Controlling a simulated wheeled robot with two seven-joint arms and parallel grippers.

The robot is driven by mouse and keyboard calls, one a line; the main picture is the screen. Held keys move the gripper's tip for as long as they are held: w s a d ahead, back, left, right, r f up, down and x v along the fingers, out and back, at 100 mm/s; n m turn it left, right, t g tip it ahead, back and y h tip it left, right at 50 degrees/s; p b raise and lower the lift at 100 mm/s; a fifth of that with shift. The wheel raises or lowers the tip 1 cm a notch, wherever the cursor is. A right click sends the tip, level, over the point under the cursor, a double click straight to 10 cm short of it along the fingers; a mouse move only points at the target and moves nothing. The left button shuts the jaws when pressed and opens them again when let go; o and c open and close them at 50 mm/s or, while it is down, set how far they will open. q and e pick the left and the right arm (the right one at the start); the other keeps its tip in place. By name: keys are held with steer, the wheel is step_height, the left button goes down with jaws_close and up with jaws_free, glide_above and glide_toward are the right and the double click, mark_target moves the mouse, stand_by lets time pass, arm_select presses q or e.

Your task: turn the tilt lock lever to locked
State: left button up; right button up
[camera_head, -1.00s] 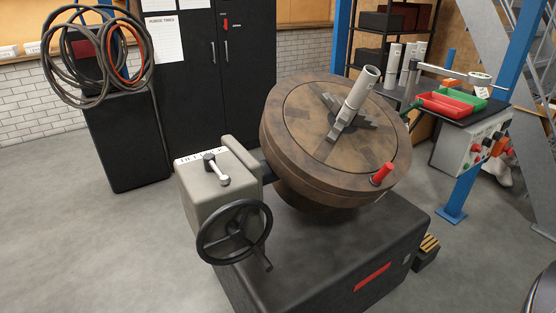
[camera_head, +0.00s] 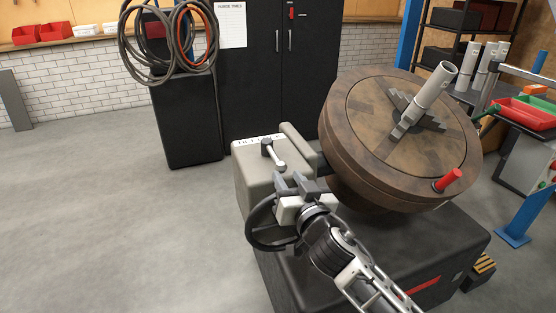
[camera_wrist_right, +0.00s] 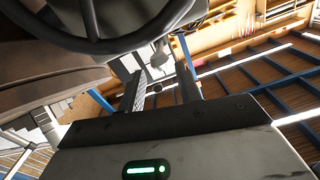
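The tilt lock lever (camera_head: 273,153) is a short light handle on a dark pivot, on top of the grey gearbox housing (camera_head: 254,180). It points toward the near right. A white label (camera_head: 258,140) lies behind it; its text is too small to read. My right gripper (camera_head: 289,183) is just in front of the lever, in front of the housing, apart from the lever as far as I can tell. In the right wrist view its two fingers (camera_wrist_right: 161,88) stand apart with nothing between them. A small pale part beyond them may be the lever. My left gripper is out of view.
A black handwheel (camera_head: 262,222) on the housing is partly hidden by my right arm; it looms close in the wrist view (camera_wrist_right: 100,25). The tilted round table (camera_head: 400,140) with a red knob (camera_head: 448,180) stands to the right. Floor at left is clear.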

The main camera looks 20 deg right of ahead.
mark_target(278, 160)
steer(key=w, duration=0.7)
steer(key=shift+w+a, duration=0.15)
steer(key=shift+w, duration=0.15)
jaws_close()
steer(key=shift+f, duration=0.1)
